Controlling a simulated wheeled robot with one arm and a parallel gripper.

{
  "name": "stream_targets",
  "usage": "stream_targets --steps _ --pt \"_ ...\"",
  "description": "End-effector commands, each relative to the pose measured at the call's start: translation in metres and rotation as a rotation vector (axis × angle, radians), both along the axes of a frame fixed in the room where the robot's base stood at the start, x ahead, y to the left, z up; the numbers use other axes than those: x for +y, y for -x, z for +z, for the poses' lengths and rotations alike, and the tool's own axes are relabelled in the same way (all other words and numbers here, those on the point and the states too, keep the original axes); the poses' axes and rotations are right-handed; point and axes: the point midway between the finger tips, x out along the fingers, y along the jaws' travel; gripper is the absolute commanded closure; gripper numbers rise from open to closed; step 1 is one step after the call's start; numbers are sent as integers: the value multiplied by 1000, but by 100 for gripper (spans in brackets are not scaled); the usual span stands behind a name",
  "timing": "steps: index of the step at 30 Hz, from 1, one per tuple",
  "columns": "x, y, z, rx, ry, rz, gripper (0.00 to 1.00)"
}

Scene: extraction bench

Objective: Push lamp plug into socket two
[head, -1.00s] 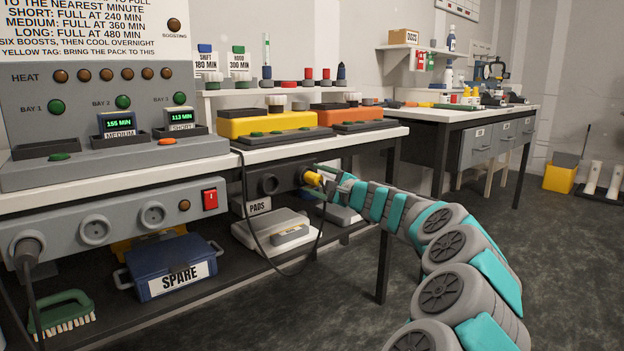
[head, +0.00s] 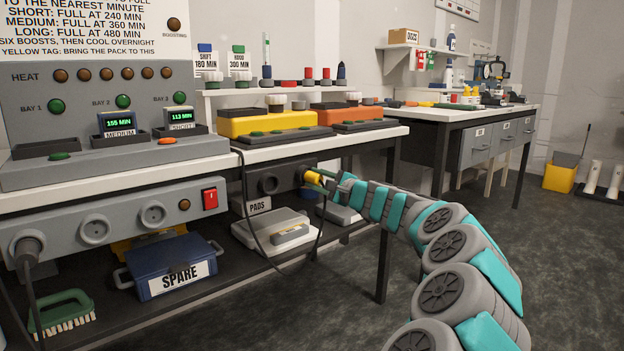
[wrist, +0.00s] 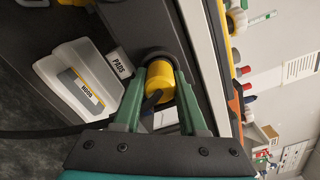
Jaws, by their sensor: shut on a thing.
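The yellow lamp plug (head: 314,178) is at the right-hand socket of the dark panel (head: 288,179) under the bench edge. It also shows in the wrist view (wrist: 158,76), its front end against the dark round socket (wrist: 161,54). I cannot tell how deep it sits. My gripper (head: 328,183) is shut on the plug; in the wrist view its green fingers (wrist: 159,92) lie on either side of it. The plug's black cord (head: 282,272) hangs in a loop below the panel. A second, empty socket (head: 268,184) is to the left.
A white box (head: 272,232) and the PADS label (head: 259,206) are below the panel. A blue SPARE case (head: 172,268) stands on the lower shelf. A grey panel (head: 120,217) with round sockets and a red switch (head: 210,199) is to the left.

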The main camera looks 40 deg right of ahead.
Motion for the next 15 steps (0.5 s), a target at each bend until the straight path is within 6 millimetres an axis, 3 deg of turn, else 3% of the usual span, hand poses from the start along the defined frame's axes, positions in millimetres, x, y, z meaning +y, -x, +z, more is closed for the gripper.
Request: stream_targets --steps 15 --pt "-1 8 -1 0 -1 0 100"
